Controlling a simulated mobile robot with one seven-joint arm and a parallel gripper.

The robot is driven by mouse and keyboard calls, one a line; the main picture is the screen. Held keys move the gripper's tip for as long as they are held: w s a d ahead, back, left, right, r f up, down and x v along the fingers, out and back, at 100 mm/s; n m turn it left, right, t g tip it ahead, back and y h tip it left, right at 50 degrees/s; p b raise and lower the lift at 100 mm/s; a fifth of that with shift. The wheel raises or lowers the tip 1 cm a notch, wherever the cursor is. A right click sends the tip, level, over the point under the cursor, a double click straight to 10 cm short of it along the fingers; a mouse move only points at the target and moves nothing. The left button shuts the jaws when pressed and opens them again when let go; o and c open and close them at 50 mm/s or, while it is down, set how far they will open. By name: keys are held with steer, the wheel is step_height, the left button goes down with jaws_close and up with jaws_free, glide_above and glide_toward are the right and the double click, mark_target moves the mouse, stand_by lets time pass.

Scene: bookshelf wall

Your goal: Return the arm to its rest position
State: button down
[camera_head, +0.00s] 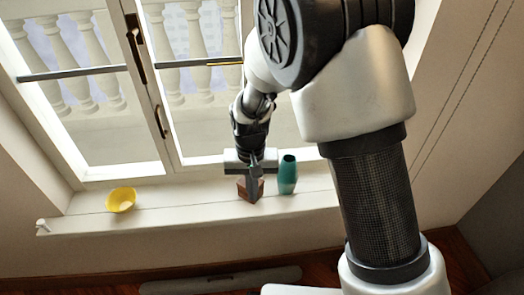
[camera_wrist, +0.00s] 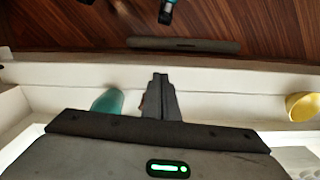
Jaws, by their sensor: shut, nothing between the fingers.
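My arm reaches from the lower right of the head view up and over toward the window. My gripper (camera_head: 255,178) hangs over the window sill (camera_head: 180,212), pointing down. Its fingers are shut with nothing between them; the wrist view shows them (camera_wrist: 160,82) pressed together. A small brown object (camera_head: 250,190) stands on the sill right at the fingertips, partly hidden by them. I cannot tell whether they touch. In the wrist view the fingers hide nearly all of it.
A teal vase (camera_head: 288,175) stands on the sill just right of my gripper; it also shows in the wrist view (camera_wrist: 108,102). A yellow bowl (camera_head: 121,200) sits farther left on the sill. The window frame (camera_head: 150,90) rises close behind. The sill between bowl and gripper is clear.

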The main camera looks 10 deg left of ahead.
steer(key=s+d+r+t+y, duration=0.1)
steer(key=d+r, duration=0.4)
steer(key=r, duration=0.4)
steer(key=s+d+r+t, duration=0.1)
steer(key=d+r, duration=0.5)
steer(key=r, duration=0.2)
steer(key=s+d+r+m+t+h, duration=0.1)
steer(key=s+d+r+t, duration=0.3)
steer(key=s+d+r, duration=0.8)
step_height(320, 180, up, 19)
steer(key=s+a+p, duration=0.1)
steer(key=p, duration=2.1)
steer(key=shift+a+r, duration=0.15)
steer(key=shift+r, duration=0.05)
